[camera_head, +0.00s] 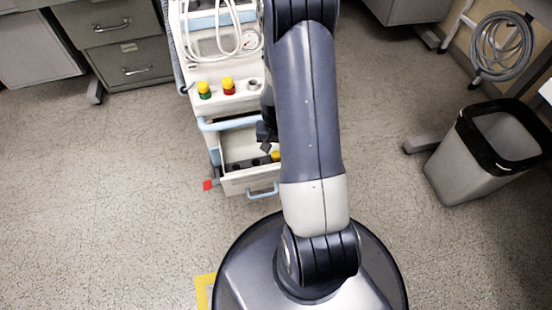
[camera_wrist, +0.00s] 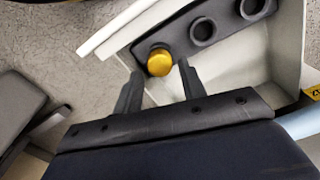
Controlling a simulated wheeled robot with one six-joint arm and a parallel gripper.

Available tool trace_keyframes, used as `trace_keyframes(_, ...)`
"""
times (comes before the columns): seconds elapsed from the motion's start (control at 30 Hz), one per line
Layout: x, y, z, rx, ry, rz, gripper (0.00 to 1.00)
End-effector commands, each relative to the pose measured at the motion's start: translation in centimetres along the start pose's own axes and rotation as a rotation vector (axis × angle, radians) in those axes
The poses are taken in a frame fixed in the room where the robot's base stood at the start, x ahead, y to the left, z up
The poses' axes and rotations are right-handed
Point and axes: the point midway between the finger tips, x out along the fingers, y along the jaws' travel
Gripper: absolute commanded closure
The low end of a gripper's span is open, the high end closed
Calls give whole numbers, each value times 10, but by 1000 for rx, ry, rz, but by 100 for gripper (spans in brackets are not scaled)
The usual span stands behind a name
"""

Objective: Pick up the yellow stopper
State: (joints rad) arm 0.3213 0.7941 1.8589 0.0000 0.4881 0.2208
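The yellow stopper (camera_wrist: 160,62) sits in one end of a dark holder (camera_wrist: 228,22) with round sockets, inside the open drawer. In the head view the stopper (camera_head: 276,156) shows partly beside my arm, with the drawer (camera_head: 240,183) around it. My gripper (camera_wrist: 160,68) is open and empty in the wrist view. Its two fingers point toward the stopper, one to each side in the picture; no contact is clear. In the head view my gripper (camera_head: 266,138) is over the drawer and partly hidden by my arm.
The white cart (camera_head: 225,104) carries a yellow-and-green item (camera_head: 204,90) and a yellow-and-red item (camera_head: 228,86) above the drawer. A blue handle (camera_head: 262,192) is on the drawer front. A waste bin (camera_head: 470,160) stands at the right. Floor at the left is clear.

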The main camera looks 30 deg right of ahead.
Motion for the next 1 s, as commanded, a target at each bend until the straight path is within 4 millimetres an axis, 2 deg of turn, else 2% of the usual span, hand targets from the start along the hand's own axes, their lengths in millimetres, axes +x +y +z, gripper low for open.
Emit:
trace_keyframes(0.03,14,0,2,0,-3,1,61)
trace_keyframes(0.1,22,0,1,0,-2,0,61)
trace_keyframes(0.37,24,0,1,0,0,0,61)
trace_keyframes(0.83,24,0,1,0,0,0,99)
trace_keyframes(1.0,24,0,1,0,0,0,100)
